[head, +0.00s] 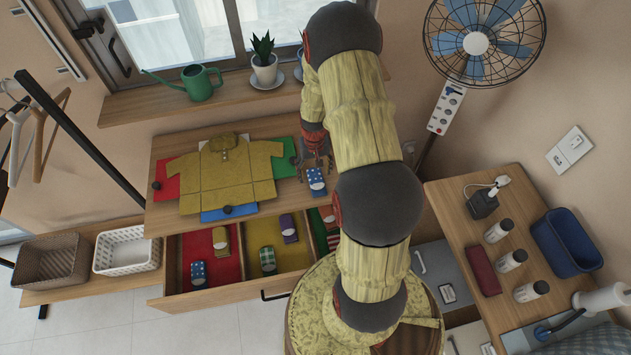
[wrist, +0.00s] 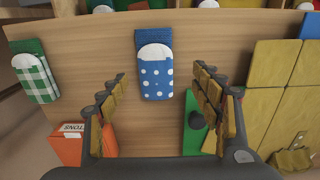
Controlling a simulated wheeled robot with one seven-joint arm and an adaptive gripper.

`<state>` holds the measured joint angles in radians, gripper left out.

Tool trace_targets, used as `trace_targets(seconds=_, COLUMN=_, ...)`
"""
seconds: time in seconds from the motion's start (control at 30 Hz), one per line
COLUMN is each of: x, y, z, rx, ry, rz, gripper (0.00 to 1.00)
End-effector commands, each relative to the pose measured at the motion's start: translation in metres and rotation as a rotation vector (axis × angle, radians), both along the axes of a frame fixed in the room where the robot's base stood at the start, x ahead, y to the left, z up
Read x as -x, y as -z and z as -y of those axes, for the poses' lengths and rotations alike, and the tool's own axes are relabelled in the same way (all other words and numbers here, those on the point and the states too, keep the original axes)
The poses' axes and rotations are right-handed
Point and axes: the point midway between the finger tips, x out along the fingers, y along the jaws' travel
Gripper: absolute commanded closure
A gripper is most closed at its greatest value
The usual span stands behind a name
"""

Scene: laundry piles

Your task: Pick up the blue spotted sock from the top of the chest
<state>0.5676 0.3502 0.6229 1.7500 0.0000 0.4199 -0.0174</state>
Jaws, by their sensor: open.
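The blue sock with white spots (head: 316,180) lies flat on the wooden top of the chest (head: 165,208), right of the folded yellow shirt. In the wrist view the sock (wrist: 156,82) lies ahead, between the lines of my two fingers, with its white band showing. My gripper (wrist: 160,74) is open and empty, its fingers spread wider than the sock. In the head view my gripper (head: 316,164) is just behind the sock, partly hidden by my arm. I cannot tell its exact height above the top.
A green checked sock (wrist: 36,72) and an orange box (wrist: 66,150) lie left of the spotted sock in the wrist view. The yellow shirt (head: 228,175) lies over coloured boards. The open drawer (head: 225,296) below holds several socks, including another blue spotted one (head: 198,272).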

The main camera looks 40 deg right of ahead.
Motion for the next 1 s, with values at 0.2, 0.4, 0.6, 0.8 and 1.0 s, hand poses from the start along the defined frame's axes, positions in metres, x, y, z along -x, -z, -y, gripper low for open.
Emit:
trace_targets(seconds=0.2, x=0.003, y=0.027, z=0.006, rx=-0.001, ry=0.001, rz=-0.001, gripper=0.35)
trace_targets(seconds=0.4, x=0.003, y=0.048, z=0.006, rx=0.001, ry=0.0, rz=0.001, gripper=0.35)
trace_targets(seconds=0.6, x=0.003, y=0.048, z=0.006, rx=0.001, ry=0.0, rz=0.002, gripper=0.35)
trace_targets(seconds=0.8, x=0.003, y=0.048, z=0.006, rx=0.001, ry=0.0, rz=0.001, gripper=0.46)
trace_targets(seconds=1.0, x=0.003, y=0.047, z=0.006, rx=0.001, ry=0.0, rz=0.001, gripper=0.57)
